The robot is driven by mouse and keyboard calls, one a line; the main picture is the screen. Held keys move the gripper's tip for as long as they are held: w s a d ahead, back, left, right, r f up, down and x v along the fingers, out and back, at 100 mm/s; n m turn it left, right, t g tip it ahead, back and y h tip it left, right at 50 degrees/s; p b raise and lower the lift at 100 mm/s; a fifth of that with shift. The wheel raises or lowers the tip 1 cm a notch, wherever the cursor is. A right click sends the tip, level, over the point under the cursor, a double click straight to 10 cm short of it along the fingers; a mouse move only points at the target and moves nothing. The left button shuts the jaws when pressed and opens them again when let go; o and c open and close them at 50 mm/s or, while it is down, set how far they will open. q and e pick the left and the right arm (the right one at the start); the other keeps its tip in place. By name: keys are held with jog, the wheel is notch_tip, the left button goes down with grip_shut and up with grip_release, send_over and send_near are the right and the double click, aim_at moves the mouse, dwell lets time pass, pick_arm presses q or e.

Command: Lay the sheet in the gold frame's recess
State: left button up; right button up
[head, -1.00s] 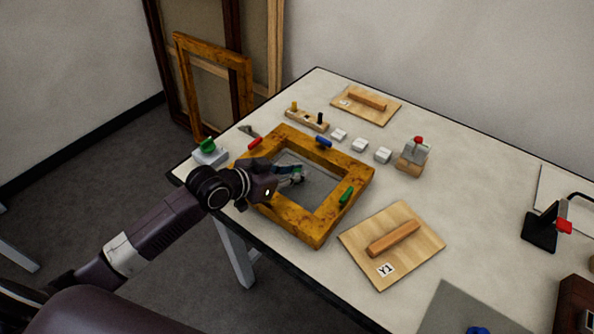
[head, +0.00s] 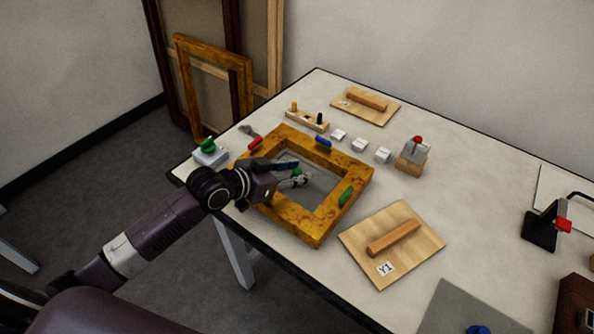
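The gold frame (head: 309,228) lies flat on the table. A grey, glassy-looking sheet (head: 322,186) shows inside its opening and looks level. The arm hides its left part, and I cannot tell whether every edge sits in the recess. My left gripper (head: 295,174) reaches over the frame's left side, with its fingers spread above the sheet. A small green piece shows between the fingers, and they look clear of it. My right gripper is not in view.
Red (head: 255,144), blue (head: 323,142) and green (head: 346,196) pieces sit on the frame's rim. A wooden board marked Y1 (head: 425,226) with a handle lies at the right. White blocks (head: 359,146) stand behind the frame. A red-topped block (head: 413,154) stands farther right.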

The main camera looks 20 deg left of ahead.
pick_arm(q)
jog(key=shift+s+f+g, duration=0.15)
jog(key=shift+s+f, duration=0.05)
jog(key=shift+f, duration=0.25)
jog(key=shift+s+f+g, duration=0.15)
jog(key=shift+s+f, duration=0.05)
jog(key=shift+f, duration=0.25)
jog(key=shift+r, duration=0.35)
jog(key=shift+a+r, duration=0.15)
jog(key=v, duration=1)
jog(key=shift+r, duration=0.25)
jog(key=shift+s+a+r, duration=0.25)
jog(key=shift+s+r, duration=0.25)
jog(key=shift+r, duration=0.05)
